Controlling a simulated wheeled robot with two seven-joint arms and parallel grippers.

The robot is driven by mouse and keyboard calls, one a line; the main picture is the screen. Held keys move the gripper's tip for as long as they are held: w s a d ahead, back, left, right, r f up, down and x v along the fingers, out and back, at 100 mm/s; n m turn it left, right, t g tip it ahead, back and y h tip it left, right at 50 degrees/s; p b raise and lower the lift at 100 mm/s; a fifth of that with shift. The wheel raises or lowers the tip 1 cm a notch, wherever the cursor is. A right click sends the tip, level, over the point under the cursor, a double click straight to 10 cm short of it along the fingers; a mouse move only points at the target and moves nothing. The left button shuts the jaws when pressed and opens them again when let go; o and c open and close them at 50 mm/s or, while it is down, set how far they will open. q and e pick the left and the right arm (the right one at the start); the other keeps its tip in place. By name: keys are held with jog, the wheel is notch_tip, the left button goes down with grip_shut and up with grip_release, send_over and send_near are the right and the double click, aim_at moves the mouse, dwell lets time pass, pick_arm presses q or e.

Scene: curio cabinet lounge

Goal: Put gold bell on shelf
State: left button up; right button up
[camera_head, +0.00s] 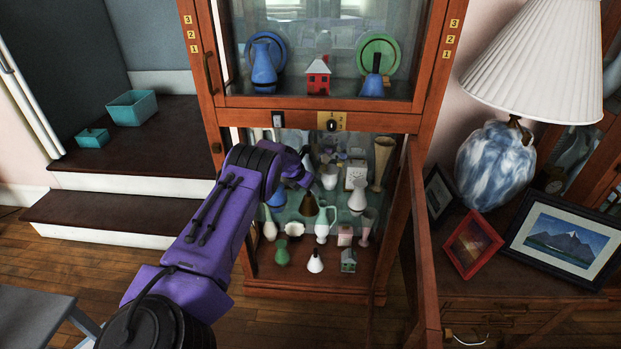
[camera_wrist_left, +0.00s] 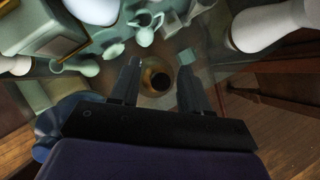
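The gold bell (camera_head: 309,204), dark and brownish gold, is inside the lower part of the wooden cabinet, at the level of the middle glass shelf (camera_head: 290,214). In the left wrist view the bell (camera_wrist_left: 157,80) is seen from above, between the two fingers. My left gripper (camera_wrist_left: 160,64) is open, with a gap visible between the bell and each finger. In the head view my purple left arm reaches into the cabinet and its wrist hides most of the gripper. I cannot tell whether the bell rests on the glass. My right gripper is not in view.
White vases (camera_head: 357,196), a blue object (camera_wrist_left: 48,128), jugs and small houses crowd the shelves around the gripper. The lower cabinet door (camera_head: 424,250) stands open at the right. The upper compartment holds a red house (camera_head: 318,76) and blue and green pieces behind glass.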

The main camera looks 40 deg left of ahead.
pick_arm(q)
jog(key=shift+r+p, duration=0.3)
jog(key=shift+r, duration=0.2)
jog(key=p+v, duration=0.2)
jog(key=v, duration=0.5)
jog(key=s+d+f+m+g+y, duration=0.3)
jog(key=s+d+f+m+g, duration=0.1)
jog(key=s+d+f+m, duration=1.1)
jog(key=s+d+m, duration=0.7)
jog(key=s, duration=0.4)
jog(key=s+d+f+m, duration=0.1)
jog(key=s+d+m, duration=0.6)
jog(key=s, duration=0.5)
jog(key=shift+f+m+t, duration=0.3)
jog(key=shift+m, duration=0.3)
jog(key=shift+s, duration=0.15)
